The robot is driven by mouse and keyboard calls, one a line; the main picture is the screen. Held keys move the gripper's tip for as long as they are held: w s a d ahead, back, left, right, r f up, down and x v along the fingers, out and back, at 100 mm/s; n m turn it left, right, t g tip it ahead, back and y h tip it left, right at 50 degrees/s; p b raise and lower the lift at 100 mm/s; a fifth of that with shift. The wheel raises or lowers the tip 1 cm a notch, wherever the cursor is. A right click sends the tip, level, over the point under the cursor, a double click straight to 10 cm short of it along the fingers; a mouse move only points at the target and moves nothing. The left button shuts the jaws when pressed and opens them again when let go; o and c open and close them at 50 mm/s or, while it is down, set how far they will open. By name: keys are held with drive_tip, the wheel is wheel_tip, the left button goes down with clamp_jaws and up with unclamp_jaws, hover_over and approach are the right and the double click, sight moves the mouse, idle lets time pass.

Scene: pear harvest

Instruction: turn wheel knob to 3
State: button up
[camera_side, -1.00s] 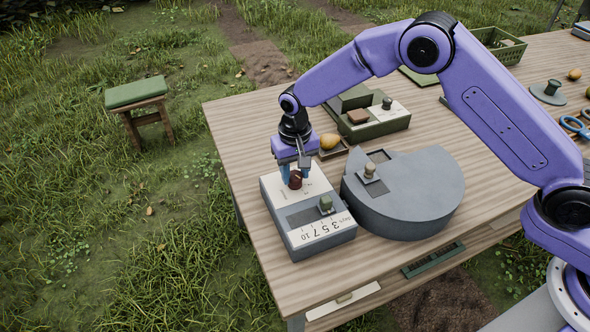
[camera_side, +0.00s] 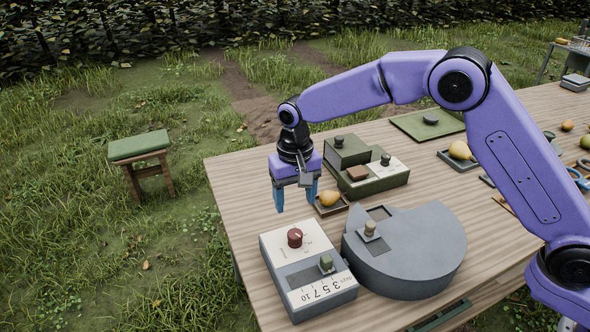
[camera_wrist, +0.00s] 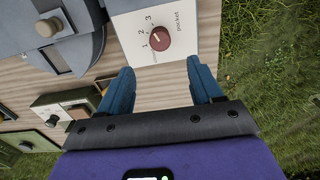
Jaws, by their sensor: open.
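The dark red knob (camera_side: 294,238) stands on the pale panel at the far end of a grey box (camera_side: 310,272). In the wrist view the knob (camera_wrist: 160,40) has the numbers 1, 2 and 3 printed beside it. A short light mark on the knob faces the number side and seems nearest 2, but it is too small to be sure. The word "pocket" is printed on the other side. My gripper (camera_side: 296,202) is open and empty, raised above and apart from the knob. In the wrist view its blue fingers (camera_wrist: 160,82) are spread below the knob.
The grey box also has a green slider (camera_side: 326,262) by a 3, 5, 7, 10 scale. A rounded grey block (camera_side: 405,255) with a small knob stands close on its right. A pear (camera_side: 329,198) in a tray and a green box (camera_side: 372,180) lie behind.

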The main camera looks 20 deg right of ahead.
wheel_tip(320, 180, up, 7)
idle(0.3)
drive_tip(key=shift+r, duration=0.1)
idle(0.4)
